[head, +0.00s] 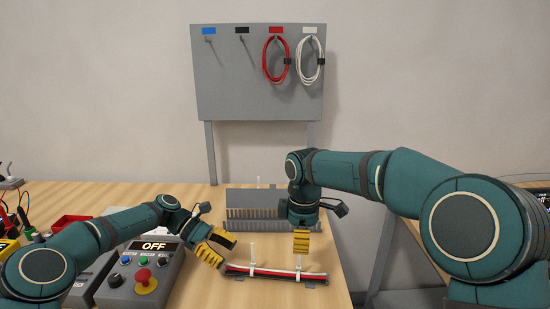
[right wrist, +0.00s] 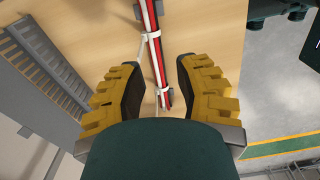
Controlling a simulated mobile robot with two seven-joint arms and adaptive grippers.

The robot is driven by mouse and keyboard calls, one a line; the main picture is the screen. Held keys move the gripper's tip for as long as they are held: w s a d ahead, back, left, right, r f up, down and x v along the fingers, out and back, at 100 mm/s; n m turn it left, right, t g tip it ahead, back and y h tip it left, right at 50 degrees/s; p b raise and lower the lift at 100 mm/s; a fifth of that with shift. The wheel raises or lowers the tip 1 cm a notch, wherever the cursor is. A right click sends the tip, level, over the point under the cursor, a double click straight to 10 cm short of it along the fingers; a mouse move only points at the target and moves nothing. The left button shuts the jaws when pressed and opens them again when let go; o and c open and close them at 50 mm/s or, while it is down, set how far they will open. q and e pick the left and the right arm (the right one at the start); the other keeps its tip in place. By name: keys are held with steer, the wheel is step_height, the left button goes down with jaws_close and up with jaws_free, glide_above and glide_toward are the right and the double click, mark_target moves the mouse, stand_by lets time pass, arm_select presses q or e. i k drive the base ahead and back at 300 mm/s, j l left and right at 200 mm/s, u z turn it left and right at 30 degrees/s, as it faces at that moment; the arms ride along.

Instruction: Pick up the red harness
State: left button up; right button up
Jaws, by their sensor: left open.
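A coiled red harness (head: 276,60) hangs from a peg under a red label on the grey board, with a black tie on its right side. Both grippers are well below it, apart from it. A bundle of red, black and white wires (head: 275,273) lies in clips on the table; it also shows in the right wrist view (right wrist: 156,45). My right gripper (head: 301,250) is above the bundle's right part. Its fingers are apart in the right wrist view (right wrist: 155,90), with the bundle seen between them. My left gripper (head: 222,250) is open and empty near the bundle's left end.
A white coiled harness (head: 310,60) hangs beside the red one on the board (head: 235,85). A grey comb-like rack (head: 250,212) stands behind the bundle. A control box (head: 150,270) reading OFF and a red tray (head: 70,222) are at the left. The table's right edge is close.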

mark_target(321, 278)
steer(key=k, duration=0.9)
